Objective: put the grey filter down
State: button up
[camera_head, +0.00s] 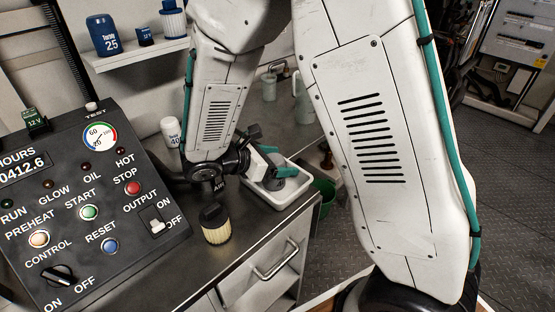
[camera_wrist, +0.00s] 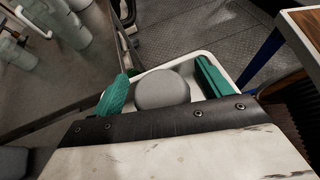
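The grey filter (camera_wrist: 162,89) has a round grey top and shows between the two teal fingers in the wrist view. In the head view it (camera_head: 273,184) is partly hidden by my gripper and appears to be in the white tray (camera_head: 296,197) at the counter's end. My gripper (camera_wrist: 166,80) is open, with its fingers on either side of the filter and a visible gap on the right. In the head view my gripper (camera_head: 271,169) is over the tray. The filter's underside is hidden.
A black-capped pleated filter (camera_head: 216,226) stands on the counter, between the control panel (camera_head: 90,205) and the tray. A white-and-blue canister (camera_head: 171,133) stands behind. A green bin (camera_head: 324,192) is on the floor beyond the tray. A wall shelf (camera_head: 135,57) holds several items.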

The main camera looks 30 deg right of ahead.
jog(key=shift+r, duration=0.2)
jog(key=v, duration=1.2)
jog(key=s+d+r+m+g+y, duration=0.3)
jog(key=s+d+r+m+y, duration=0.45)
jog(key=s+d+m, duration=0.3)
jog(key=s+d+r+m+t+y, duration=0.1)
jog(key=s+r+m+t+y, duration=0.1)
jog(key=s+m+y, duration=0.3)
jog(key=s+m+t, duration=0.1)
jog(key=s+m, duration=0.2)
jog(key=s, duration=0.2)
jog(key=shift+s+r, duration=0.2)
jog(key=shift+r, duration=0.2)
